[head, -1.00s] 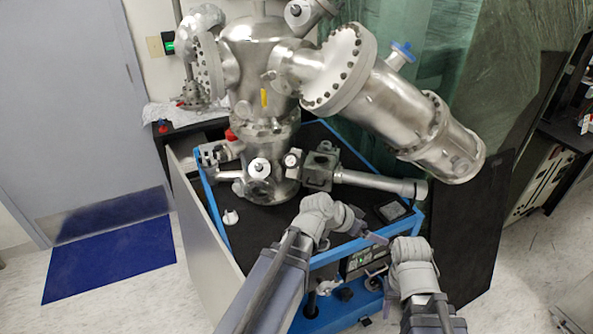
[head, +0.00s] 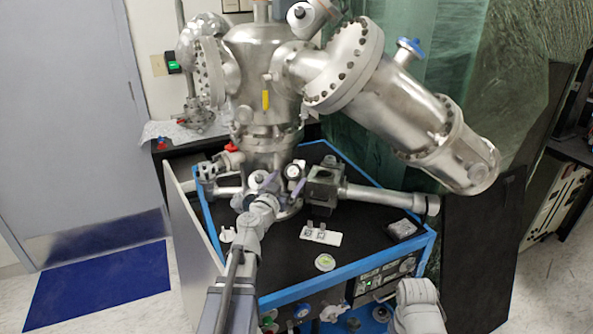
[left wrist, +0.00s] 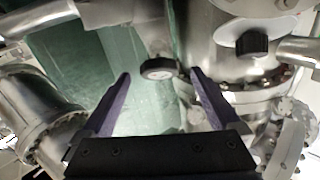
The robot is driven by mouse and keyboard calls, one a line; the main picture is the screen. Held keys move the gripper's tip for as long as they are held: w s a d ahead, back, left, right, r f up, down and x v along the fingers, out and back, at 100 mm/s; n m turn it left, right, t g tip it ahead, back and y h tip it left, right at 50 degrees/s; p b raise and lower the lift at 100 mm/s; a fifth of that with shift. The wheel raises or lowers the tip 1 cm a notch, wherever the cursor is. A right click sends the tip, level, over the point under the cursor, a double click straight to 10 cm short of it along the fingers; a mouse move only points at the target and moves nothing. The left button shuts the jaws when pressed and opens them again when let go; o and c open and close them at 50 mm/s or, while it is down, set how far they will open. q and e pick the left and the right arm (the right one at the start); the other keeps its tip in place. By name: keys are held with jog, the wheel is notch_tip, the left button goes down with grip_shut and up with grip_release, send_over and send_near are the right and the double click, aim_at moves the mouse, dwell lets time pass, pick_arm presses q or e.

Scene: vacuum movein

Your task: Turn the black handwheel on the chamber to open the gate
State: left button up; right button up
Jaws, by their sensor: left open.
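The black handwheel (head: 293,171), a small round wheel with a dark rim and pale face, sits at the front of the steel chamber (head: 262,70), beside the square valve body. My left gripper (head: 283,184) is open right in front of it. In the left wrist view the handwheel (left wrist: 158,69) appears beyond and between the two purple fingertips of my left gripper (left wrist: 159,80). I see no contact with it. My right arm's grey wrist shows at the bottom right, but its jaws do not show.
A black knob (left wrist: 253,44) on a metal port is close to the right finger in the left wrist view. The square valve body (head: 325,186) and its long tube (head: 380,196) extend right. A white plate (head: 321,235) lies on the black deck, which has a blue frame (head: 345,270).

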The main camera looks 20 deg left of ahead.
aim_at(296, 168)
pick_arm(q)
jog(key=w, duration=0.7)
jog(key=shift+w+a, duration=0.1)
jog(key=c, duration=1.4)
jog(key=shift+a+n+y, duration=0.1)
jog(key=shift+n+y, duration=0.9)
jog(key=shift+n, duration=0.1)
jog(key=o, duration=1.4)
